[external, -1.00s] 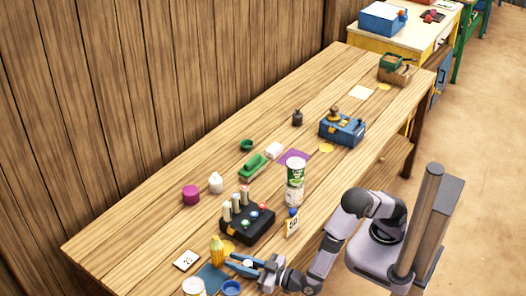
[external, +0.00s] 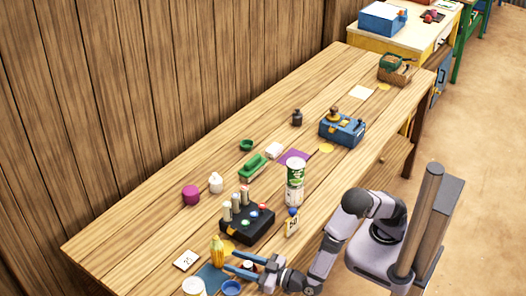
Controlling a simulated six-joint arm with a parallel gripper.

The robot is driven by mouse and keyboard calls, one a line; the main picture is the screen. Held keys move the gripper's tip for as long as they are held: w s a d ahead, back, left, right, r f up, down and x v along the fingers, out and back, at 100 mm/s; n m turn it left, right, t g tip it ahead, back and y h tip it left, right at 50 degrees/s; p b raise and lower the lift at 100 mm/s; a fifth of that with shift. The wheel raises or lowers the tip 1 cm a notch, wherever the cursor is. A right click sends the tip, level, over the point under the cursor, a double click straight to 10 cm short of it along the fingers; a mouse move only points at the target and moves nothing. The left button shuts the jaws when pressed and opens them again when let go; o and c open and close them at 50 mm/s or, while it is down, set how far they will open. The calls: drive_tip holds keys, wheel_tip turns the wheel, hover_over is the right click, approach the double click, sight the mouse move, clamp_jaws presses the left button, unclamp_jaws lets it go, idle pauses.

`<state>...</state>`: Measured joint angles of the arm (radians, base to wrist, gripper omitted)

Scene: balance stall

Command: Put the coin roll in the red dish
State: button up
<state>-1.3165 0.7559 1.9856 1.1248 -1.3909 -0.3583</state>
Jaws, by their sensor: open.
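My gripper (external: 230,261) is low over the near end of the wooden table, its two blue fingers spread apart. Between the fingers is a small dark red patch (external: 250,266) with a whitish bit at it. This may be the red dish with the coin roll in it, but it is too small and too covered by the fingers to tell. Nothing else in view is clearly the red dish or the coin roll. A blue dish (external: 232,288) stands just in front of the gripper.
A black rack (external: 248,223) with upright pale cylinders and coloured knobs is behind the gripper. A tall green-white can (external: 295,184) is farther back. The table's left edge is mostly clear.

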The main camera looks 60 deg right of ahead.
drive_tip(key=b+v, duration=0.1)
drive_tip(key=v, duration=1)
drive_tip(key=shift+s+d, duration=0.1)
drive_tip(key=shift+s, duration=0.3)
